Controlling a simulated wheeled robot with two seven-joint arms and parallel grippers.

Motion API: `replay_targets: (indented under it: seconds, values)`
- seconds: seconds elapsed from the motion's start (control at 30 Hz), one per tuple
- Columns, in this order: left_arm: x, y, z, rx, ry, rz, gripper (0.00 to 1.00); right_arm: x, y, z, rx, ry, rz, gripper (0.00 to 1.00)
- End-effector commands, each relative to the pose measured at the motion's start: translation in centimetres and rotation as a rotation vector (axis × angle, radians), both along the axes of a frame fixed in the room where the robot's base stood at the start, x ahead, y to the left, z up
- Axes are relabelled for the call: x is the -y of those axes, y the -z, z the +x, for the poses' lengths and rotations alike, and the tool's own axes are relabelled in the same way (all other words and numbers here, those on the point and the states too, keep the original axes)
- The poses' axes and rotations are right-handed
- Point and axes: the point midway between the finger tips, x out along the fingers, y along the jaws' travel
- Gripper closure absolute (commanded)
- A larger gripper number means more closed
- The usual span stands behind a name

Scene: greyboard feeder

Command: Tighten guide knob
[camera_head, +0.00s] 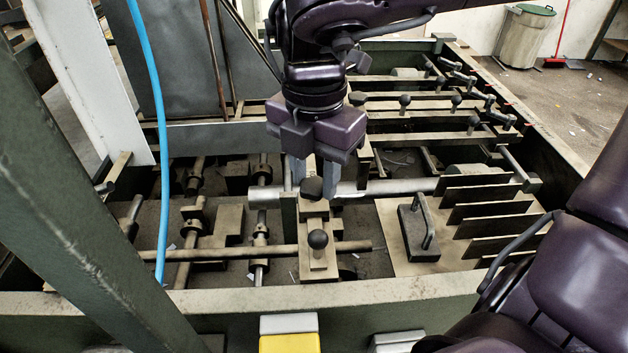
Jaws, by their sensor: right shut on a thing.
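My right gripper (312,190) points down at the middle of the feeder, its two grey fingers shut on a dark round knob, the guide knob (312,188), with one finger on either side. The knob sits on top of a tan guide block (314,213). A second dark ball knob (318,239) stands upright on the near part of the same block, clear of the fingers. Whether the held knob is tight cannot be seen. My left gripper is not in view.
A thick metal shaft (400,187) runs right from behind the fingers. Nearer lies a thinner rod (230,252). Upright plates (490,208) and a black handle (425,222) stand to the right. A blue hose (160,130) hangs at left. The feeder's front rail (400,290) crosses in front.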

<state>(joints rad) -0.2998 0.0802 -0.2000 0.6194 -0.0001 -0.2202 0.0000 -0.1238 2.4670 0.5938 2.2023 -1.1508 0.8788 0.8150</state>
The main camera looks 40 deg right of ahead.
Motion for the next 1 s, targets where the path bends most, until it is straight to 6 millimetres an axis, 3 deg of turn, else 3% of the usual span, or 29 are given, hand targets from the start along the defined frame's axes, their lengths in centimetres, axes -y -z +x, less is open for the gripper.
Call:
replay_targets:
  seconds: [0.1, 0.37, 0.7, 1.0]
  values:
    - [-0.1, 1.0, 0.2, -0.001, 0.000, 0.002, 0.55, 0.0, 0.2, 0.1, 0.004, 0.110, -0.001, 0.88]
    - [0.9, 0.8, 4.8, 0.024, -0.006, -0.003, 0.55, 0.0, 0.2, 0.0, 0.004, 0.357, 0.000, 0.88]
    - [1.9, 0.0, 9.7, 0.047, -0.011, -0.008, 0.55, 0.0, 0.2, -0.1, 0.003, 0.681, 0.001, 0.88]
    - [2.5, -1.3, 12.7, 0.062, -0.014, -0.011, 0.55, -0.1, 0.1, -0.1, 0.003, 0.939, 0.002, 0.88]
